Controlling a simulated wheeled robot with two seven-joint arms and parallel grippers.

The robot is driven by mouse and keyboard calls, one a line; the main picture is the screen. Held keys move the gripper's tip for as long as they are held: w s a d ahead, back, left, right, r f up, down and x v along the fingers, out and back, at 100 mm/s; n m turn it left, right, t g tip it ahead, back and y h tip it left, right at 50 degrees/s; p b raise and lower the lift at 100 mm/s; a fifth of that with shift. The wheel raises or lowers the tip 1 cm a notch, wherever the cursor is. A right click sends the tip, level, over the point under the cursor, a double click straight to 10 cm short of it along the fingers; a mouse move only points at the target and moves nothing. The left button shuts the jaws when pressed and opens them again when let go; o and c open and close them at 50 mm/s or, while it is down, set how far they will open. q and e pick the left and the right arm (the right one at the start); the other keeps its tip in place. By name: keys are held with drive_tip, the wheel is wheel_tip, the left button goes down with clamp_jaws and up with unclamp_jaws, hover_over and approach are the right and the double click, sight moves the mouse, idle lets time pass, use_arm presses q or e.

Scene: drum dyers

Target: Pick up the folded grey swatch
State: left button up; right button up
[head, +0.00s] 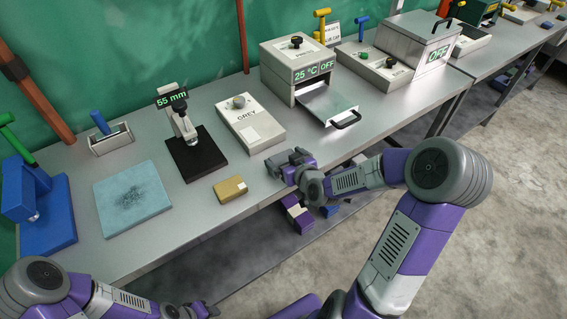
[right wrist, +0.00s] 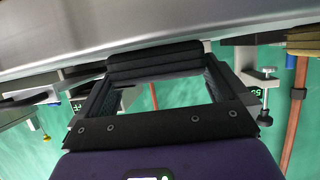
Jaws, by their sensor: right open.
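I cannot clearly make out a folded grey swatch in either view. In the head view, a small pale square lies on the front of the box marked GREY (head: 239,112); I cannot tell if it is cloth or a label. My right gripper (head: 291,164) is open at the table's front edge, right of a small tan block (head: 230,189) and apart from it. In the right wrist view my right gripper (right wrist: 160,90) shows spread dark fingers with nothing held between them. My left gripper (head: 201,310) is low at the bottom edge, off the table; its jaws are too small to read.
A blue mat (head: 132,200) with a dark smudge and a black-based gauge (head: 195,155) stand on the metal table. A 25 °C press (head: 300,62) has its tray (head: 328,102) out. Several blocks sit on the lower shelf.

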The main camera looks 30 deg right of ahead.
drive_tip(key=shift+x, duration=1.1)
drive_tip(key=c, duration=0.7)
